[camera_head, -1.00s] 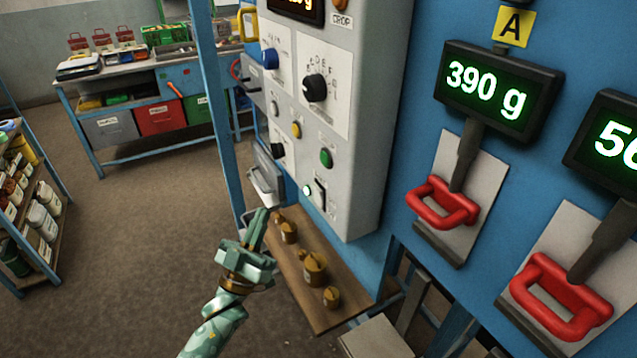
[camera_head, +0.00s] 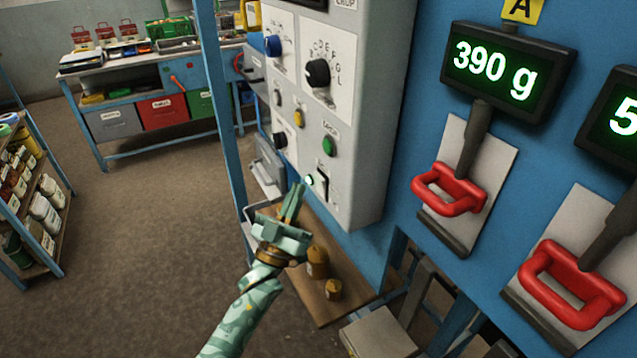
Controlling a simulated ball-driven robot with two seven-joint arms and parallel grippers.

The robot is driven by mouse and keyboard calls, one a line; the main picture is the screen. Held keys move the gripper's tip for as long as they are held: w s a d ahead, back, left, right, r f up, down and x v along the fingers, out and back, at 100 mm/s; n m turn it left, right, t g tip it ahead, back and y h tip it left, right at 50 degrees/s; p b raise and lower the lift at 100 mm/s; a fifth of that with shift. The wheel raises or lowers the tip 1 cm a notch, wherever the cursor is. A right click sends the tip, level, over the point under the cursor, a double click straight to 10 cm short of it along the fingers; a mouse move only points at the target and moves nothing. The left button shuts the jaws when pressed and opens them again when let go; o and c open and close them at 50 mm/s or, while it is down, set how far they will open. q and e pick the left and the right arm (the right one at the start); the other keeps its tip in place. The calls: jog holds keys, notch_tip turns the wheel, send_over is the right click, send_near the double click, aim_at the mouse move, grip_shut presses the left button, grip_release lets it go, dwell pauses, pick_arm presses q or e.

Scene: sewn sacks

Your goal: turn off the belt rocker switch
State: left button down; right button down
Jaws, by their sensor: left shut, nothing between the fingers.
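The rocker switch (camera_head: 322,184) is a small black switch low on the grey control panel (camera_head: 362,135), with a lit greenish-white lamp (camera_head: 309,181) just to its left. My left gripper (camera_head: 298,188) is shut and empty, its fingertips pointing up just left of the lamp and the switch. Whether the fingertips touch the panel I cannot tell. The right gripper is not in view.
Above the switch are a green button (camera_head: 328,146), a yellow button (camera_head: 299,118) and black and blue knobs. Brass weights (camera_head: 317,262) stand on a wooden shelf (camera_head: 312,298) below. Red handles (camera_head: 449,190) hang under displays at right.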

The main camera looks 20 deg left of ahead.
pick_arm(q)
jog(key=shift+w+d+r, duration=0.1)
jog(key=shift+w+d, duration=0.4)
jog(key=shift+w, duration=0.05)
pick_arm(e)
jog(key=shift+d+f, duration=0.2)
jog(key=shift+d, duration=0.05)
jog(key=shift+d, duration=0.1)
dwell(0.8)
pick_arm(q)
jog(key=shift+w+d, duration=0.1)
dwell(0.5)
jog(key=shift+w+d+r, duration=0.1)
jog(key=shift+w+d, duration=0.1)
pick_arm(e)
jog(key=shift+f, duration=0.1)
pick_arm(q)
jog(key=shift+w+d+b, duration=0.2)
jog(key=shift+w+b, duration=0.05)
jog(key=shift+b, duration=0.1)
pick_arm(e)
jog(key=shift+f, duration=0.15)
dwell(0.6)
pick_arm(q)
jog(key=shift+s, duration=0.1)
jog(key=shift+s+a+p, duration=0.3)
jog(key=shift+s+a, duration=0.2)
jog(key=shift+a, duration=0.05)
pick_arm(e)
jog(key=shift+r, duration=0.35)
